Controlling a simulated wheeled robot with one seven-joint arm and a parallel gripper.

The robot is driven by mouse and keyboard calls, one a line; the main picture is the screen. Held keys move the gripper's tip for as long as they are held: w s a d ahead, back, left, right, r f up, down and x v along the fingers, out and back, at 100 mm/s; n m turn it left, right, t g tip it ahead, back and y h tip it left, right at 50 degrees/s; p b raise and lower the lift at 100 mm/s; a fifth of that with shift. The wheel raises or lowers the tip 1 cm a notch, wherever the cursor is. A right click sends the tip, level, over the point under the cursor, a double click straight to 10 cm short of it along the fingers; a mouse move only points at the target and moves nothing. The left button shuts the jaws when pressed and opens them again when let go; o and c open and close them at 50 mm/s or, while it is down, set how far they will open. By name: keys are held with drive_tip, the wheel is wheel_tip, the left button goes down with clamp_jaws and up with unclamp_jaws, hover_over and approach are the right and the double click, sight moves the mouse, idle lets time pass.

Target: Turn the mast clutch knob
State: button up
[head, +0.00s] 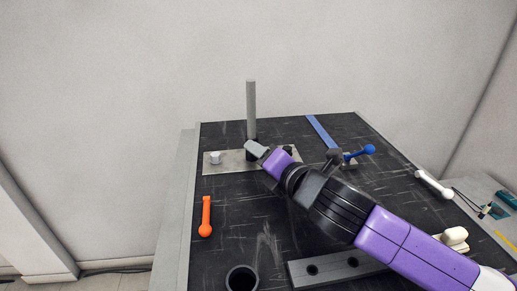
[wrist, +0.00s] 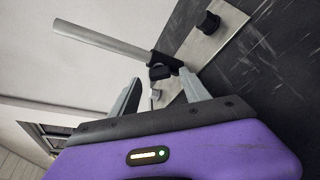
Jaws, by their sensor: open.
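A grey mast (head: 251,108) stands upright on a metal plate (head: 232,168) at the back of the dark table. In the wrist view the mast (wrist: 100,38) runs to a black clamp-like piece with a knob (wrist: 159,72) at its base; this looks like the clutch knob. My gripper (head: 256,149) is at the mast's foot, in front of it. In the wrist view my gripper (wrist: 160,78) is open, with the black knob showing between and beyond its fingertips. I cannot tell whether a finger touches it. In the head view the gripper hides much of the mast's base.
A white knob (head: 215,157) and a black knob (wrist: 208,22) sit on the plate at either side. A blue-handled lever (head: 360,153), a blue strip (head: 321,130), an orange handle (head: 206,217), a white handle (head: 433,184) and a black cup (head: 241,279) are around.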

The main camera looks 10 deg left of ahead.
drive_tip(key=shift+x, duration=1.2)
clamp_jaws()
